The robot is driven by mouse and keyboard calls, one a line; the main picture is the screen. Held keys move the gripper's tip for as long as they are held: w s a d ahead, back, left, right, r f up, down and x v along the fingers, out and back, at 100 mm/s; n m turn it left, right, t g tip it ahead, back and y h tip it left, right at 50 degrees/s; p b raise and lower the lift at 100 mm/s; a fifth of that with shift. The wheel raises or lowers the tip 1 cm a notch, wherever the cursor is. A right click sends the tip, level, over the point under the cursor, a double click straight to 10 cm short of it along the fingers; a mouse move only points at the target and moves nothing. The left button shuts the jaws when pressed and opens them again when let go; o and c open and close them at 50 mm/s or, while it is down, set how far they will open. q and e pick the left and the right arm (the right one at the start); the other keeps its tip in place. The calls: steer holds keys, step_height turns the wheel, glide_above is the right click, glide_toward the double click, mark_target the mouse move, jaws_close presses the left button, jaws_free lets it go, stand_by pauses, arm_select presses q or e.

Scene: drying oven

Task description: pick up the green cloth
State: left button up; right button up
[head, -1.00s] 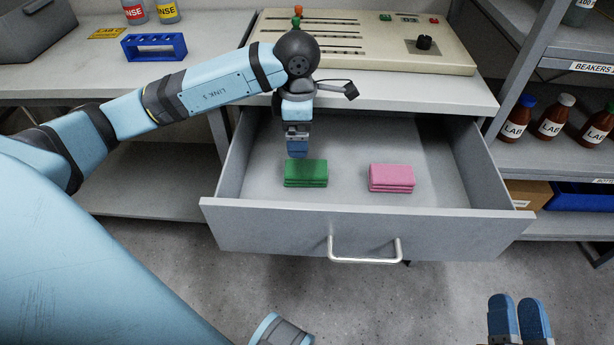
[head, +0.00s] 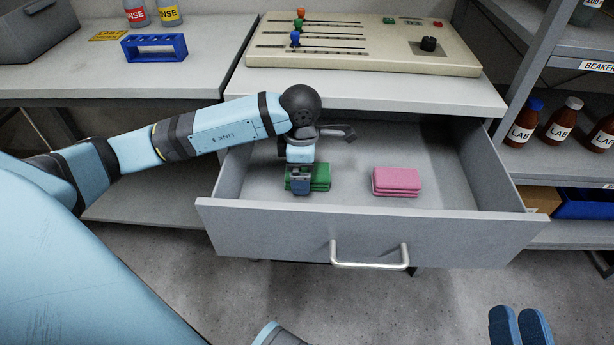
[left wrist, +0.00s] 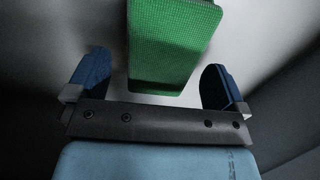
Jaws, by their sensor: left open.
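The folded green cloth (head: 319,178) lies in the left part of the open drawer (head: 366,238). My left gripper (head: 301,187) is down at the cloth and hides part of it in the head view. In the left wrist view the green cloth (left wrist: 170,45) shows ahead of the open fingers (left wrist: 156,85), its near end reaching between them. Both blue fingers stand apart from the cloth, with clear gaps on each side.
A folded pink cloth (head: 396,181) lies in the drawer to the right of the green one. The drawer's front panel and side walls surround both. A beige panel with sliders (head: 365,50) stands on the counter above. A shelf with brown bottles (head: 561,118) is at right.

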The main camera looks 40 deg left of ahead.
arm_select(q)
steer(key=c, duration=1.1)
steer(key=shift+r, duration=0.1)
step_height(320, 180, up, 20)
steer(key=p, duration=0.5)
steer(key=shift+p, duration=0.3)
arm_select(e)
steer(key=shift+d+f+g+h, duration=0.2)
steer(key=shift+d+f+h, duration=0.15)
steer(key=shift+d+h, duration=0.2)
steer(key=shift+d+f+g+h, duration=0.2)
steer(key=shift+d+f+h, duration=0.1)
steer(key=shift+d+h, duration=0.25)
arm_select(q)
steer(key=shift+o, duration=1.3)
steer(key=shift+c, duration=0.5)
arm_select(e)
steer(key=shift+r, duration=0.15)
